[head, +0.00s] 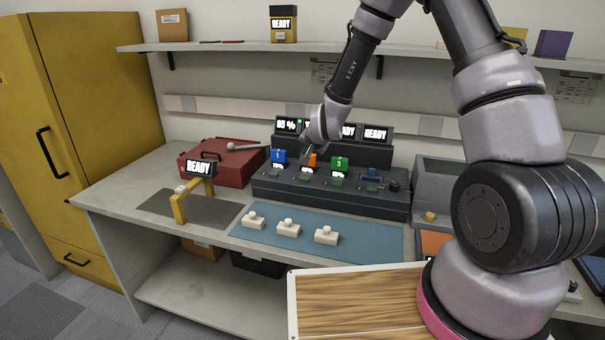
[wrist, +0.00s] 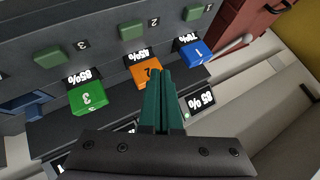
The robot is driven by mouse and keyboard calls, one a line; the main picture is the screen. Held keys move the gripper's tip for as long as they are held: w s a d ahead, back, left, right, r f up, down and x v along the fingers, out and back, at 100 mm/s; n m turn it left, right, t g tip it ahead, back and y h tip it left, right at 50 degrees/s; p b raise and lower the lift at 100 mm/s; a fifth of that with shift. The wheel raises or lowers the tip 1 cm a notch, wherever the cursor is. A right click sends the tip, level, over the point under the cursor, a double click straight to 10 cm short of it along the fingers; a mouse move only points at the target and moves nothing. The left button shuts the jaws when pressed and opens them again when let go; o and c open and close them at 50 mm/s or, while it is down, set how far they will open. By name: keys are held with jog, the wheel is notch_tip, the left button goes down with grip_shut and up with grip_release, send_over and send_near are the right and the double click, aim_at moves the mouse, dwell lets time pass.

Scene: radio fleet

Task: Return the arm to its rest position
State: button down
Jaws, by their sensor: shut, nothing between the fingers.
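My gripper (head: 307,147) is at the charging console (head: 330,191) on the bench, just above and behind the orange block 2 (head: 313,160). In the wrist view my gripper's green fingers (wrist: 160,85) are together with nothing between them, and their tips overlap the near edge of the orange block (wrist: 146,72). I cannot tell whether they touch it. The blue block 1 (wrist: 195,52) and green block 3 (wrist: 87,98) sit in the console on either side. My arm reaches over from the right, bent high in front of the shelf.
A shelf (head: 225,47) with boxes runs above the console. A red toolbox (head: 222,160) stands left of the console, and a yellow arch with a READY display (head: 199,169) stands in front. Several white pieces lie on a blue mat (head: 370,236). A grey bin (head: 442,180) is at right.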

jog(key=s+d+r+n, duration=0.1)
jog(key=s+d+r, duration=0.2)
jog(key=r, duration=0.5)
jog(key=s+d+r, duration=0.3)
jog(key=d+r, duration=0.1)
jog(key=r, duration=0.3)
jog(key=s+d+r+n, duration=0.1)
jog(key=s+d+r, duration=0.25)
jog(key=r, duration=0.45)
jog(key=s+d+r, duration=0.2)
jog(key=s+r, duration=0.1)
jog(key=s, duration=0.4)
jog(key=s+d+r+g, duration=0.1)
jog(key=s+d+r, duration=0.2)
jog(key=s, duration=0.5)
jog(key=s+d+r, duration=0.2)
jog(key=s+r, duration=0.1)
jog(key=s, duration=0.4)
jog(key=shift+s+d+g, duration=0.25)
jog(key=shift+d+g, duration=0.1)
jog(key=shift+g, duration=0.05)
